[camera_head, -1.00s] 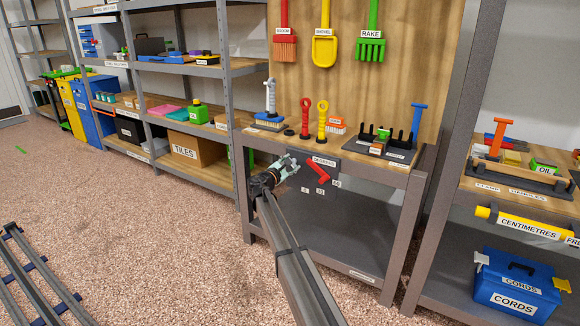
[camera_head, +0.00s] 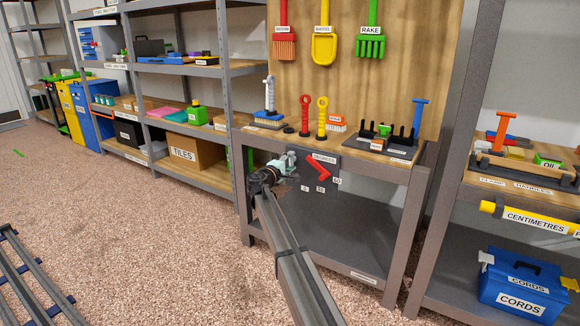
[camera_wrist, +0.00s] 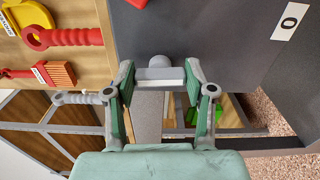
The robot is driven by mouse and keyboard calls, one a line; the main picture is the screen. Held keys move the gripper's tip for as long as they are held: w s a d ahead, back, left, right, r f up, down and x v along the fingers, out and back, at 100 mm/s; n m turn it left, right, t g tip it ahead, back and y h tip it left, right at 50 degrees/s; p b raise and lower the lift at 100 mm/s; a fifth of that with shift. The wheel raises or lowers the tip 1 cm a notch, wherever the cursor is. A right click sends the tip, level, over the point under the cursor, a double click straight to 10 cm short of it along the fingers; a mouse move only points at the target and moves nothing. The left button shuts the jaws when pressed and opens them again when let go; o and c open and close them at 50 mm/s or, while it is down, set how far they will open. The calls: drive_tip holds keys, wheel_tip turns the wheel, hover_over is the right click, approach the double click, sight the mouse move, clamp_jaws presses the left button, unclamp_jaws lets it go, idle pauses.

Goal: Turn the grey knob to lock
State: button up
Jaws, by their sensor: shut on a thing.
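The grey knob (camera_wrist: 160,63) shows in the wrist view, on the dark grey panel (camera_wrist: 215,35), with a pale bar across it. My gripper (camera_wrist: 160,82) has its two green-and-grey fingers on either side of the knob and is shut on it. In the head view my gripper (camera_head: 291,158) is at the left part of the dark panel (camera_head: 326,157) on the front of the workbench. The knob cannot be made out there, behind my gripper.
A red lever (camera_head: 318,167) with numbered labels sits on the panel, just right of my gripper. Above, the bench top (camera_head: 361,152) holds brushes and a tool rack. The space under the bench is open. Shelves stand to the left and right.

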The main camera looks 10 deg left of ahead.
drive_tip(key=shift+w+m, duration=0.1)
drive_tip(key=shift+m, duration=0.3)
drive_tip(key=o, duration=1.2)
drive_tip(key=shift+c, duration=0.2)
drive_tip(key=v, duration=1.2)
